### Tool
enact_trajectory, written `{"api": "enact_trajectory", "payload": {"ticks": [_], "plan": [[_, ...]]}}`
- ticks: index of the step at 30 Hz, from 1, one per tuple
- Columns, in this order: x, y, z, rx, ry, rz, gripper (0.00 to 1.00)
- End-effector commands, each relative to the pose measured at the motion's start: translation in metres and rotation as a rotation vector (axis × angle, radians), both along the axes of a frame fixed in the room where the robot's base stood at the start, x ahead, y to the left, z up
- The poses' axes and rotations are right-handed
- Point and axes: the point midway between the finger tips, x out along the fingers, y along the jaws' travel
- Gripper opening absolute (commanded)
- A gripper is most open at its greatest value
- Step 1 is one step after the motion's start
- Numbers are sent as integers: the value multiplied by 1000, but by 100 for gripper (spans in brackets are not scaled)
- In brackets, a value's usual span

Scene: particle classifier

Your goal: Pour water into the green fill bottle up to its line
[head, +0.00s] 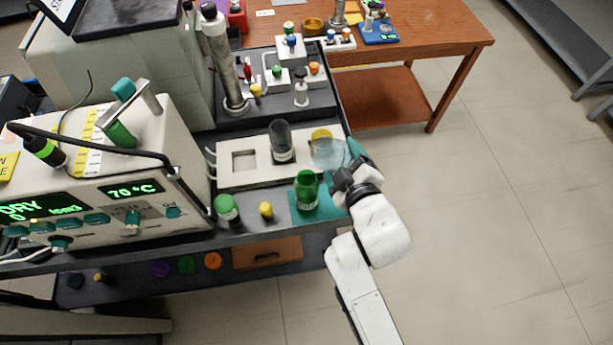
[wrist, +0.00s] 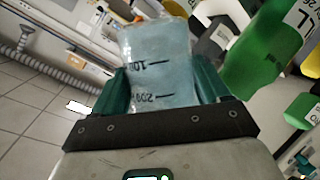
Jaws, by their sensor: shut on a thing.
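The green fill bottle (head: 307,190) stands open on a teal mat (head: 326,213) near the cart's front right corner. In the wrist view, a large green bottle with a white label (wrist: 262,58) is at the upper right, apart from the beaker. My gripper (head: 350,166) is shut on a clear graduated beaker (head: 327,153), held just behind and right of the green bottle. In the wrist view, the beaker (wrist: 160,68) sits between the teal fingers of my gripper (wrist: 163,88). It looks pale blue, with dark graduation marks. Its water level and the bottle's fill line cannot be made out.
A pale holder (head: 235,178) with a dark glass vessel (head: 281,143) stands behind the bottle. A green-capped jar (head: 227,208) and a small yellow item (head: 266,210) lie left. The boxy instrument (head: 110,185) fills the cart's left. Open floor lies right.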

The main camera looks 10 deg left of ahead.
Motion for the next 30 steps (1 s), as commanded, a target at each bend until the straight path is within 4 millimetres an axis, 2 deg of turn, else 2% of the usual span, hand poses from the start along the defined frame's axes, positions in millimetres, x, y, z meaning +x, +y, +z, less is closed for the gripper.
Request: {"api": "enact_trajectory", "payload": {"ticks": [30], "plan": [[0,0,-4,-95,-61,-1,30]]}}
